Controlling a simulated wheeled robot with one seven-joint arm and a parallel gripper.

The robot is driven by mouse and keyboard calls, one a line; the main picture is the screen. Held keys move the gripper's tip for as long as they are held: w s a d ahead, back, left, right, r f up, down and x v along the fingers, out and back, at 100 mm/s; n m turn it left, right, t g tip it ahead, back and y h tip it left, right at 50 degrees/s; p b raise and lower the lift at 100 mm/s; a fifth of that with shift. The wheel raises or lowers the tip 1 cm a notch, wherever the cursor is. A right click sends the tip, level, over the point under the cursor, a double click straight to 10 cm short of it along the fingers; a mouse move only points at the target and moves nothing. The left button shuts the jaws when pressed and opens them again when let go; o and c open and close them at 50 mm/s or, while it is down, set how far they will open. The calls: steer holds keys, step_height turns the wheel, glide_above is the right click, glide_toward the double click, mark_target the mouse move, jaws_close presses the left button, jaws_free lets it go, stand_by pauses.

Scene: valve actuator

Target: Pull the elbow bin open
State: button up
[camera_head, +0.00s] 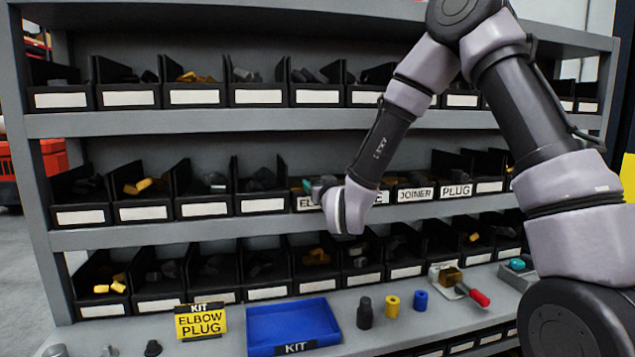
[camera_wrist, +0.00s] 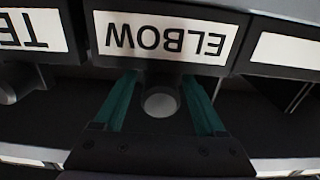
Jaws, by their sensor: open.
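The elbow bin is a black bin on the middle shelf. Its white ELBOW label (camera_wrist: 165,38) shows upside down in the wrist view. In the head view only the start of the label (camera_head: 308,202) shows, the rest hidden by my wrist. My gripper (camera_wrist: 160,78) is open at the bin's front, its two teal fingers pointing at the label edge. It also shows in the head view (camera_head: 316,187). A dark round piece with a pale end (camera_wrist: 160,103) shows between the fingers; I cannot tell whether they touch it.
Neighbouring bins stand close on both sides, including the JOINER bin (camera_head: 415,195) and PLUG bin (camera_head: 456,191). Shelves run above and below. A blue KIT tray (camera_head: 293,327), an ELBOW PLUG sign (camera_head: 200,322) and small cylinders (camera_head: 392,306) stand on the ledge below.

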steer(key=shift+w, duration=0.15)
jaws_close()
stand_by(1.4)
